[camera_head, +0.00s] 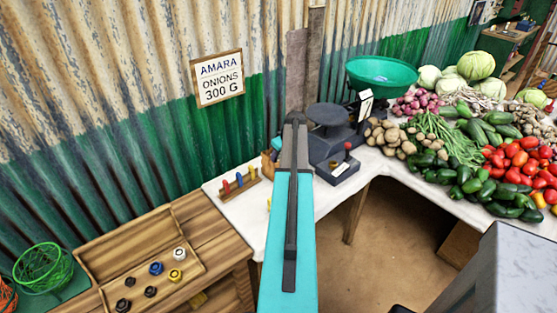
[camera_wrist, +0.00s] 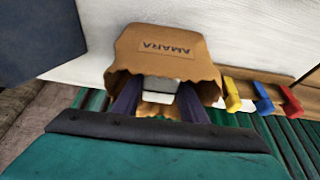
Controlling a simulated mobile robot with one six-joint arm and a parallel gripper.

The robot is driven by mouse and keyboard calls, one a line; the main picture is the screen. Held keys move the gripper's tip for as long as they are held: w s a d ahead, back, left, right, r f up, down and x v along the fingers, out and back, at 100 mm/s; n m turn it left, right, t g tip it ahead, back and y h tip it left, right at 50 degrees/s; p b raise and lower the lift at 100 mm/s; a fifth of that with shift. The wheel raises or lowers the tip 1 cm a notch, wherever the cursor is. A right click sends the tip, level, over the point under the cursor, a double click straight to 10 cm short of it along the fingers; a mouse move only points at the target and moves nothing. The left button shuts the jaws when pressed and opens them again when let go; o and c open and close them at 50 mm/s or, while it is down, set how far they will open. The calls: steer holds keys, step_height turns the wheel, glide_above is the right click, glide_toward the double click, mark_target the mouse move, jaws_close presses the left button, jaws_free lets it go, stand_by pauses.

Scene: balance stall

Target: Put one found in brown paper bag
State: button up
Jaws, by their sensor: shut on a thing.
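A brown paper bag (camera_wrist: 203,68) marked AMARA stands upright in the wrist view with its mouth towards me. In the head view only a brown sliver of it (camera_head: 268,163) shows beside my arm. My gripper (camera_wrist: 158,100) has its dark fingers at the bag's mouth, shut on a small pale block (camera_wrist: 157,84). The block sits between the fingers, within the bag's opening as seen from the wrist. Its lower part and what it is cannot be made out. In the head view my arm hides the gripper and the block.
A wooden rack with red, blue and yellow pegs (camera_head: 240,183) stands close beside the bag. A dark scale with a green pan (camera_head: 381,72) is to the right, before piled vegetables. A wooden tray (camera_head: 106,244) holds several small knobbed pieces. An onions sign (camera_head: 217,78) hangs behind.

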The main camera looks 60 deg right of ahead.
steer(key=shift+f, duration=0.9)
steer(key=shift+f, duration=0.2)
steer(key=o, duration=1.3)
steer(key=shift+r, duration=0.2)
steer(key=shift+b+v, duration=1.15)
steer(key=shift+v, duration=4.85)
